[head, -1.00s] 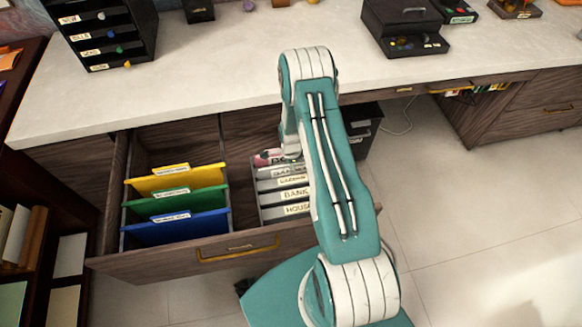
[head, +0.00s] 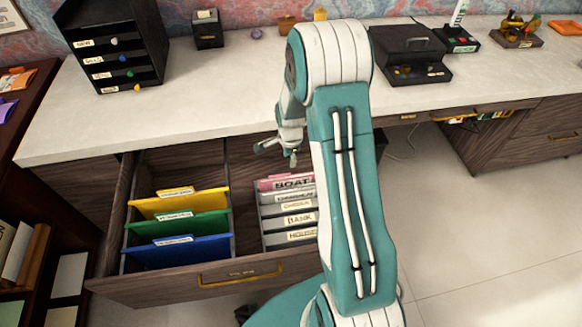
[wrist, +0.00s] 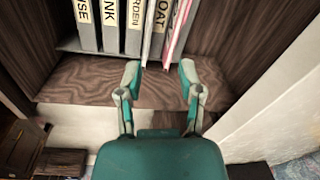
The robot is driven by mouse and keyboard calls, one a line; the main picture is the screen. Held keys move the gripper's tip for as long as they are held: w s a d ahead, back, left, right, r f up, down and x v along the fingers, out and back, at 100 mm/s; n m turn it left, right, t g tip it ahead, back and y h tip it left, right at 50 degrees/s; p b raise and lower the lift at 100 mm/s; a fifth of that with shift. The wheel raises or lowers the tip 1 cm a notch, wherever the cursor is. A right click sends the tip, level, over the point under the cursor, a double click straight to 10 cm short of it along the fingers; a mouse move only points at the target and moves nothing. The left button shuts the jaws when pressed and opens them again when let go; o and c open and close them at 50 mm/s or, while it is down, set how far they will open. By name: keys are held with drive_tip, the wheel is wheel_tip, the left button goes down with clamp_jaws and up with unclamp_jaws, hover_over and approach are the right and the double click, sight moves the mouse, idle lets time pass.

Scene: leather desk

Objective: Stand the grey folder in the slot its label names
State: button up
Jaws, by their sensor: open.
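An upright file rack (head: 262,238) in the open drawer has labels reading BOAT, GARDEN, BANK and HOUSE; one more label is hard to read. Grey-white, file-like pieces (head: 286,226) stand in it, and I cannot tell which is the grey folder. A pink folder edge (head: 266,184) shows beside the BOAT label; the wrist view shows it as a pink strip (wrist: 180,32). My gripper (head: 279,156) is open and empty, behind and above the BOAT end. In the wrist view its fingers (wrist: 159,74) are apart, with the rack beyond them.
Yellow (head: 180,206), green (head: 185,227) and blue (head: 180,253) labelled folders or dividers stand in the drawer's left part. The wooden drawer front (head: 190,287) closes the near side. The desk top (head: 190,115) lies behind, with a black labelled drawer unit (head: 118,45) at left.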

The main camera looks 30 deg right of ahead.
drive_tip(key=s+a+r+n+t, duration=0.1)
drive_tip(key=s+a+r+n, duration=0.15)
drive_tip(key=r, duration=0.45)
drive_tip(key=s+a+r+n, duration=0.2)
drive_tip(key=r+n, duration=0.1)
drive_tip(key=r, duration=0.4)
drive_tip(key=s+a+r+n+t, duration=0.1)
drive_tip(key=s+a+r+n, duration=0.15)
drive_tip(key=r, duration=0.45)
drive_tip(key=s+a+r+n+t, duration=0.1)
drive_tip(key=s+a+r+n, duration=0.1)
drive_tip(key=s+r+n, duration=0.3)
drive_tip(key=s+a+r+n+t, duration=0.1)
drive_tip(key=s+a+r+n, duration=0.2)
drive_tip(key=s, duration=0.9)
wheel_tip(320, 180, up, 2)
drive_tip(key=shift+s+r+n+t, duration=0.2)
drive_tip(key=shift+n+t, duration=0.2)
drive_tip(key=shift+n, duration=0.8)
drive_tip(key=shift+a, duration=0.1)
